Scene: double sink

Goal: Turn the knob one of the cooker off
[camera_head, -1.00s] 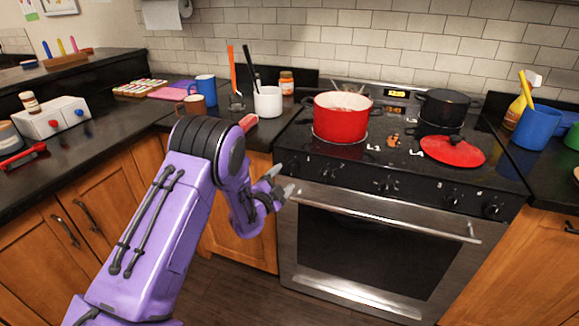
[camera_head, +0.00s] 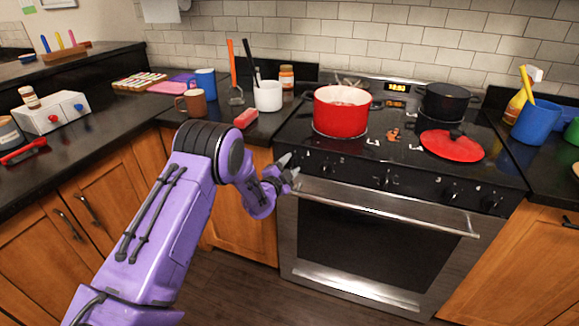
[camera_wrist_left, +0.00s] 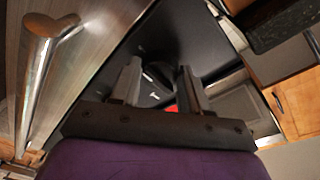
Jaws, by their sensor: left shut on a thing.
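The cooker (camera_head: 375,215) has a black front panel with a row of dark knobs above a steel oven door. My left gripper (camera_head: 290,169) is at the left end of this panel, at the leftmost knob. In the left wrist view the gripper (camera_wrist_left: 160,88) has its two fingers on either side of a dark, round knob (camera_wrist_left: 154,76), shut on it. The fingers hide most of this knob in the head view, and its pointer angle cannot be read. Other knobs show further right, such as a middle knob (camera_head: 386,181). My right gripper is not in view.
A red pot (camera_head: 341,112), a black pot (camera_head: 445,104) and a red lid (camera_head: 452,148) are on the cooktop. The oven handle (camera_head: 385,208) sticks out below the knobs, and shows close by in the left wrist view (camera_wrist_left: 38,75). Wooden cabinets flank the cooker.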

